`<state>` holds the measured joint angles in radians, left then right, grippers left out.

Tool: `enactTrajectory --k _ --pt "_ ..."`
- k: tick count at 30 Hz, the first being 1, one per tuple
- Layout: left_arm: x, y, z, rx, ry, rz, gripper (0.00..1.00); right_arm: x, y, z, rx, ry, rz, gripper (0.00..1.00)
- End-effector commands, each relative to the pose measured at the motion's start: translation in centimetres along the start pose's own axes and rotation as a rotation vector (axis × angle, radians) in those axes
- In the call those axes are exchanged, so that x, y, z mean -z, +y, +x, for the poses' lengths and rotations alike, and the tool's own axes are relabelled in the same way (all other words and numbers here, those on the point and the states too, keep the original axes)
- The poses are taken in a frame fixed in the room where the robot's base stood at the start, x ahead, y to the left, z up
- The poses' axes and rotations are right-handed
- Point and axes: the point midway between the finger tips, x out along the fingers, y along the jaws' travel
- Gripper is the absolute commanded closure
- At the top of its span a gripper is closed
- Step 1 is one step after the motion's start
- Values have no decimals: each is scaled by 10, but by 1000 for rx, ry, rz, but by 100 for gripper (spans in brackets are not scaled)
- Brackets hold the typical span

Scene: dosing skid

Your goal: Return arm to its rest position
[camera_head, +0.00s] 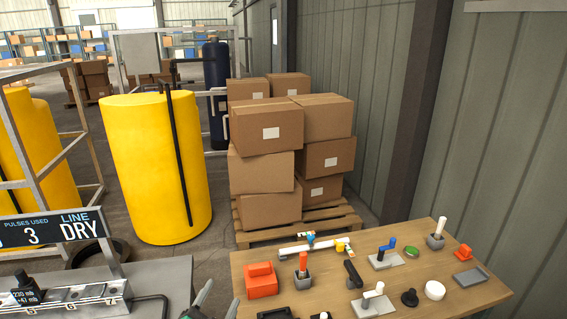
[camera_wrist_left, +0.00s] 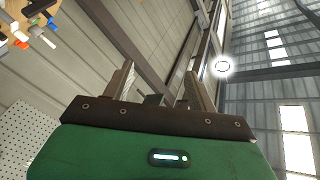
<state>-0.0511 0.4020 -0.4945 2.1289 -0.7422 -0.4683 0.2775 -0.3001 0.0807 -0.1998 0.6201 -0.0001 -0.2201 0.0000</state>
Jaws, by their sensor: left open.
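My left gripper (camera_head: 220,296) shows at the bottom edge of the head view, between the grey skid top and the wooden table. Only its finger ends show there; the rest of the arm is cut off by the frame. In the left wrist view, the gripper (camera_wrist_left: 160,82) has its two fingers apart with nothing between them. It points up toward the wall and roof, clear of any object. My right gripper is not in view.
The wooden table (camera_head: 462,298) at the lower right holds an orange block (camera_head: 261,281), valves and handles. The dosing skid (camera_head: 165,275) with its "3 DRY" display (camera_head: 50,230) stands at the lower left. Stacked boxes (camera_head: 265,127) and a yellow tank (camera_head: 140,170) stand behind.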

Motion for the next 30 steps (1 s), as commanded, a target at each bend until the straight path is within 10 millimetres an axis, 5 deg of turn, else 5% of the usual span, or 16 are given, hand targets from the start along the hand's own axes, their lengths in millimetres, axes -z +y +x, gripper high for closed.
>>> enactTrajectory --k 6,10,16,24,30 --pt "-79 9 -76 -15 -505 -280 42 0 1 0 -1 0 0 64" --pt "-110 27 -134 -89 -772 -407 42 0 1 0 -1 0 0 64" --pt "-125 52 -207 -220 -1042 -528 42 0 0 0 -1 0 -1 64" --pt "-119 75 -285 -395 -1282 -634 42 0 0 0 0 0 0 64" --pt "-155 106 -278 -414 -1307 -633 42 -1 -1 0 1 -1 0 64"
